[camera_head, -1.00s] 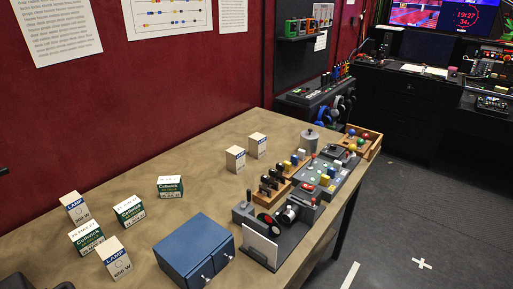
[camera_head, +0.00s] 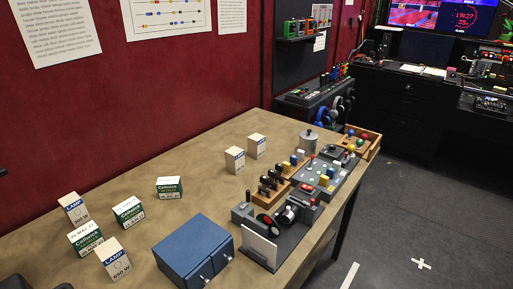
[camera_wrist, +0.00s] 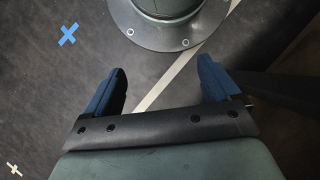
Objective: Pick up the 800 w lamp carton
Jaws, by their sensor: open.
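A white lamp carton (camera_head: 114,260) with a blue LAMP label and a wattage that looks like 800 W or 600 W stands upright at the front left of the table. Another lamp carton (camera_head: 74,208), which seems to read 300 W, stands at the far left. Two more lamp cartons, the left one (camera_head: 235,160) and the right one (camera_head: 257,146), stand further back; their wattages are too small to read. My gripper (camera_wrist: 161,78) is open and empty in the wrist view, above the dark floor. No carton shows there.
Several green-and-white Celwick cartons (camera_head: 169,187) stand among the lamp cartons. A blue drawer box (camera_head: 195,250) stands right of the front carton. Control boxes and a wooden tray (camera_head: 374,149) line the right edge. The tabletop's middle (camera_head: 215,195) is clear.

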